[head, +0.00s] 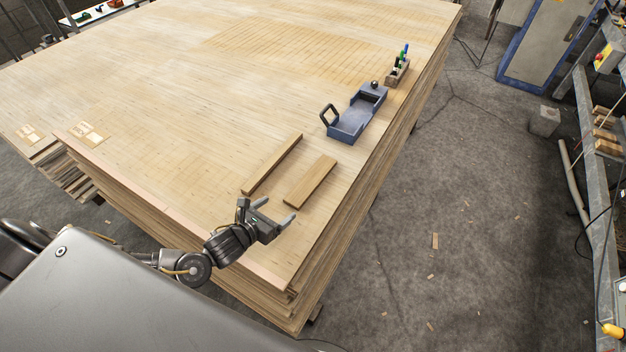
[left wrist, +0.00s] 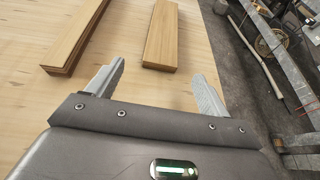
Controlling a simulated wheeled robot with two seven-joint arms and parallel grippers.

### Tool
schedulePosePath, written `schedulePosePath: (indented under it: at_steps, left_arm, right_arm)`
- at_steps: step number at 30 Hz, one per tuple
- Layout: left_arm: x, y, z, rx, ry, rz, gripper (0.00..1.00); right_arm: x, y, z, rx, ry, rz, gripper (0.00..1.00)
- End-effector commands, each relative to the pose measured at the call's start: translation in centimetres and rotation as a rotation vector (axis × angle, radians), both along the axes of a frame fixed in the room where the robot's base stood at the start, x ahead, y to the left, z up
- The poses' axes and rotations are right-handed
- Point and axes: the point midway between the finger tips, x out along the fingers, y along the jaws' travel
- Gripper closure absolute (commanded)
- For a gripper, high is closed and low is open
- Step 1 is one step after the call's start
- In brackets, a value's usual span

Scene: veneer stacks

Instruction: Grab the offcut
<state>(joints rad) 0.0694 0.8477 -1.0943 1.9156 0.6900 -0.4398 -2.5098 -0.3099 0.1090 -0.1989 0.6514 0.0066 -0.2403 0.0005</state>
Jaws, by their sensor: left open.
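Two wooden pieces lie on top of the veneer stack (head: 150,110), and I cannot tell for certain which one is the offcut. One is a long narrow strip (head: 272,163); the other is a shorter, wider board (head: 310,181) to its right. My left gripper (head: 273,211) is open and empty, just in front of both pieces. In the left wrist view, the wider board (left wrist: 163,35) lies ahead between the open fingers (left wrist: 155,88), apart from them. The narrow strip (left wrist: 75,38) lies ahead and to the left. My right gripper is not in view.
A small wooden block holding markers (head: 397,72) is near the stack's right edge. The stack's right edge drops to the grey floor (head: 450,200). The stack's middle is clear.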

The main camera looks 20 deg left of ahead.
Motion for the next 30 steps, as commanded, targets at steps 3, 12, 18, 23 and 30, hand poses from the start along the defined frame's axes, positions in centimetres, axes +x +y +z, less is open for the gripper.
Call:
schedulePosePath:
  at_steps: [3, 12, 18, 23, 30]
  left_arm:
    - [2.0, -0.4, -0.6, -0.001, -0.004, 0.001, 0.2]
    - [4.3, -1.0, -1.7, -0.003, 0.001, -0.001, 0.2]
    - [5.5, -1.4, -1.9, -0.004, -0.002, -0.002, 0.2]
    - [7.7, -2.0, -2.8, -0.003, -0.001, 0.0, 0.2]
    - [9.1, -2.3, -3.5, -0.003, 0.001, -0.001, 0.2]
  right_arm:
    - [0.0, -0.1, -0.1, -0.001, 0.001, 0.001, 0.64]
    - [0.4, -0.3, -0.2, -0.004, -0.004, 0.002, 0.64]
    - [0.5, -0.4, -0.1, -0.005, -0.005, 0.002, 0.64]
    - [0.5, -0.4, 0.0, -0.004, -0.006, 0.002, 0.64]
    - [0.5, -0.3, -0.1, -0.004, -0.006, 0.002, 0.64]
